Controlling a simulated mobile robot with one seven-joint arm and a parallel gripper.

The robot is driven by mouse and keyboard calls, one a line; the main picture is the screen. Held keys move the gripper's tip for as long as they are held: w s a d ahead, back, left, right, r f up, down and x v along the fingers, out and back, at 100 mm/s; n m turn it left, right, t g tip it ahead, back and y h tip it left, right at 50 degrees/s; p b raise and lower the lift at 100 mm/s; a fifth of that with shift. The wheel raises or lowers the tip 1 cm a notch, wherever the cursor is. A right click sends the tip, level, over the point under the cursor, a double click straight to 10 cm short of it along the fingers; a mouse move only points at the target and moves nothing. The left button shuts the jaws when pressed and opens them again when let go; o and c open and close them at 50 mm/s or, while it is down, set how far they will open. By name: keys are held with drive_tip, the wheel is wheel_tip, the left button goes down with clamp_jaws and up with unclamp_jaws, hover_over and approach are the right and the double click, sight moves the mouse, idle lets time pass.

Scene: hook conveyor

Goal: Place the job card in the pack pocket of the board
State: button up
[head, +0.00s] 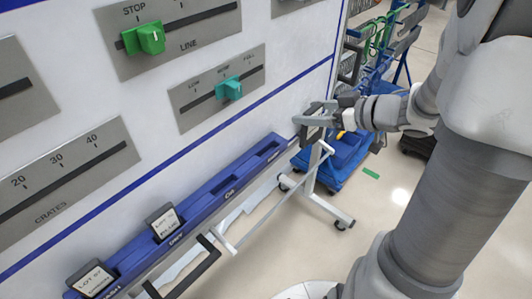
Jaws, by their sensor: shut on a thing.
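My gripper (312,119) is at the right end of the white board, above the right end of the blue pocket rail (205,200). It is shut on a thin dark piece that looks like the job card (322,108), seen nearly edge-on and partly hidden by the fingers. The card is in front of the board and apart from the rail. The rail runs along the board's lower edge with labelled pockets. Its right-hand pocket (268,152) looks empty; its label is too small to read, so I cannot tell which pocket is pack.
Two dark lot cards, one in a middle pocket (165,222) and one at lower left (92,280), stand in the rail. Green (151,39) and teal (229,88) sliders stick out above. A blue cart (345,155) and racks stand behind my gripper. Floor is open at right.

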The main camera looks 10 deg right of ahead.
drive_tip(key=b+x, duration=0.1)
drive_tip(key=x, duration=0.3)
drive_tip(key=s+a+f+b+x, duration=0.1)
drive_tip(key=x, duration=0.4)
drive_tip(key=b+x, duration=0.1)
drive_tip(key=x, duration=0.3)
drive_tip(key=shift+s+a+f+b, duration=0.25)
drive_tip(key=shift+a+f+b, duration=0.05)
drive_tip(key=shift+f+b, duration=0.75)
drive_tip(key=shift+f, duration=1.15)
drive_tip(key=shift+f, duration=0.15)
drive_tip(key=o, duration=1.2)
